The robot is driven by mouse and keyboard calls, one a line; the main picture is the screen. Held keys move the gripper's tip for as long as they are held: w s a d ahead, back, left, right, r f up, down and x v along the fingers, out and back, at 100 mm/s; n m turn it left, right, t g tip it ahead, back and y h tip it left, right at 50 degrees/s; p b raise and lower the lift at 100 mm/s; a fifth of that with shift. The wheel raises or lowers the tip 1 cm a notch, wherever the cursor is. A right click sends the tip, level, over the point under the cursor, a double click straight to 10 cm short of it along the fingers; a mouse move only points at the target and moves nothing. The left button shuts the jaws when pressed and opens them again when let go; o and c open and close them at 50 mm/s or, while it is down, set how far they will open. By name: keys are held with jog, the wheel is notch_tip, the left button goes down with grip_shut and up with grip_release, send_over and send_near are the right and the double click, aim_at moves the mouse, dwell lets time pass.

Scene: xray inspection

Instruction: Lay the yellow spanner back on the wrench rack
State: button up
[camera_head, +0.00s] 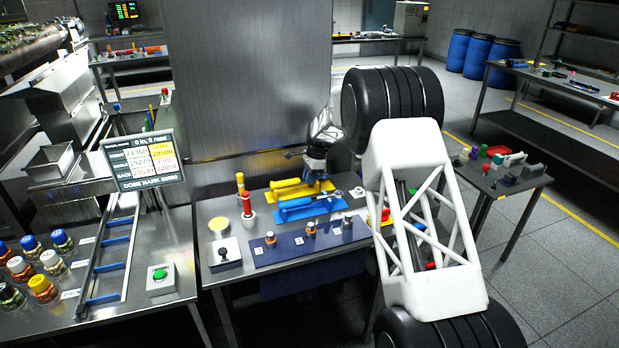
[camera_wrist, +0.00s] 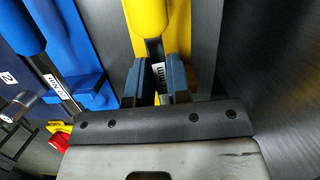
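The yellow spanner (camera_head: 298,182) lies over a yellow holder plate (camera_head: 321,186) on the middle table, behind a blue spanner (camera_head: 297,203). My gripper (camera_head: 316,170) points down at the spanner's right part. In the wrist view, the spanner's yellow handle (camera_wrist: 146,16) is at the top, and my two fingers (camera_wrist: 157,78) stand on either side of its dark, labelled shaft, apparently closed on it. The yellow plate (camera_wrist: 180,35) shows beside and below the handle. My fingers hide part of the shaft; whether the spanner touches the plate is hard to tell.
The blue spanner's handle (camera_wrist: 20,28) on its blue plate (camera_wrist: 82,45) is close on the left in the wrist view. A dark blue mat (camera_head: 336,237) with small parts lies in front. A red-topped tool (camera_head: 247,204) stands left, and a tall metal panel (camera_head: 245,90) rises behind.

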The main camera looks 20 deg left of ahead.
jog(key=o, duration=0.3)
jog(key=shift+d+f, duration=0.25)
jog(key=shift+f, duration=0.25)
jog(key=shift+d+f, duration=0.25)
jog(key=shift+f, duration=0.2)
jog(key=shift+w+d+r, duration=0.1)
jog(key=shift+r, duration=0.35)
jog(key=shift+c, duration=0.3)
jog(key=shift+o, duration=0.5)
jog(key=v, duration=0.6)
jog(key=shift+w+a+r, duration=0.1)
jog(key=shift+a+r, duration=0.15)
jog(key=shift+r, duration=0.15)
jog(key=shift+a+r, duration=0.15)
jog(key=shift+r, duration=0.8)
